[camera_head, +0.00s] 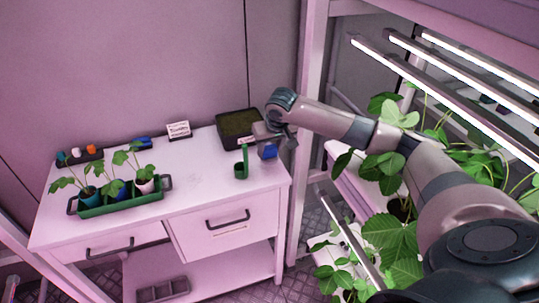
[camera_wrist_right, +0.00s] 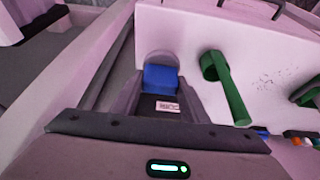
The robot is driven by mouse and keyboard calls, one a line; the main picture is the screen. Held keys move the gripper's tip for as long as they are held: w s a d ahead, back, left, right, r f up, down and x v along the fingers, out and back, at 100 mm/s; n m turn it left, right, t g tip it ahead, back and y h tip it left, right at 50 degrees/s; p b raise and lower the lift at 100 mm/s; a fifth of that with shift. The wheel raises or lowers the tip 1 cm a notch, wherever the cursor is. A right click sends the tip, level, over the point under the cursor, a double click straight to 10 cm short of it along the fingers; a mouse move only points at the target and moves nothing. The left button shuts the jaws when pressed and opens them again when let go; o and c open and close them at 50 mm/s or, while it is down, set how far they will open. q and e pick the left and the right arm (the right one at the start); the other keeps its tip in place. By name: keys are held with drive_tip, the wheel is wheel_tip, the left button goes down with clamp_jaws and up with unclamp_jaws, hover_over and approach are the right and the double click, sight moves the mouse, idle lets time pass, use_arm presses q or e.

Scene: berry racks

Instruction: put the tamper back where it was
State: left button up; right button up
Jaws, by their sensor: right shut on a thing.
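A blue block-like piece, which looks to be the tamper (camera_head: 268,151), is at the back right of the white table (camera_head: 205,180). My right gripper (camera_head: 270,136) reaches in over it from the right and is shut on it. In the right wrist view the blue piece (camera_wrist_right: 160,78) sits between the two fingers. Its upper part is hidden by the gripper, and I cannot tell whether its bottom touches the table. My left gripper is not in view.
A black soil tray (camera_head: 222,146) with a white label stands just behind the gripper. A green scoop (camera_head: 241,170) stands close in front, left of the tamper. A green carrier (camera_head: 120,208) with potted seedlings is at left. Plant racks (camera_head: 345,190) rise at right.

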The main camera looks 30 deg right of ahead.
sight(271, 153)
drive_tip(key=shift+f, duration=0.15)
wheel_tip(271, 153, down, 3)
drive_tip(key=shift+r+p, duration=0.15)
drive_tip(key=shift+p, duration=0.75)
drive_tip(key=shift+f, duration=0.55)
drive_tip(key=shift+f, duration=0.1)
drive_tip(key=o, duration=0.9)
drive_tip(key=shift+o, duration=0.2)
drive_tip(key=shift+s+r, duration=0.15)
drive_tip(key=shift+r, duration=0.45)
drive_tip(key=b+v, duration=0.3)
drive_tip(key=v, duration=0.8)
